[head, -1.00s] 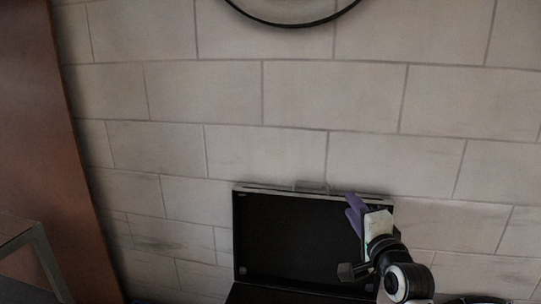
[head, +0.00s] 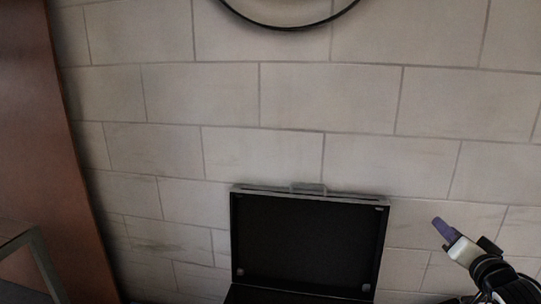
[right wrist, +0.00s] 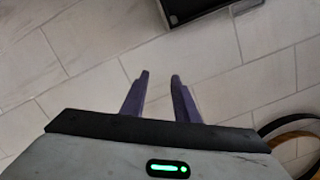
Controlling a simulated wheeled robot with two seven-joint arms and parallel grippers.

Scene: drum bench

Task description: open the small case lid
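The small case stands at the bottom middle of the head view with its lid (head: 308,240) raised upright against the wall, its black inside facing me. A handle shows at the middle of the lid's top edge. The lower part of the case is mostly cut off by the frame's bottom. My right gripper (head: 441,228) is to the right of the lid, apart from it. In the right wrist view its two purple fingers (right wrist: 157,98) are spread with nothing between them, and a corner of the case (right wrist: 195,8) shows at the top. My left gripper is not in view.
A pale block wall (head: 300,100) fills the background. A dark round rim (head: 290,25) hangs at the top. A brown panel (head: 45,150) stands at the left with a metal-edged frame (head: 40,260) below it. A round-rimmed thing (right wrist: 295,135) lies at the right of the wrist view.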

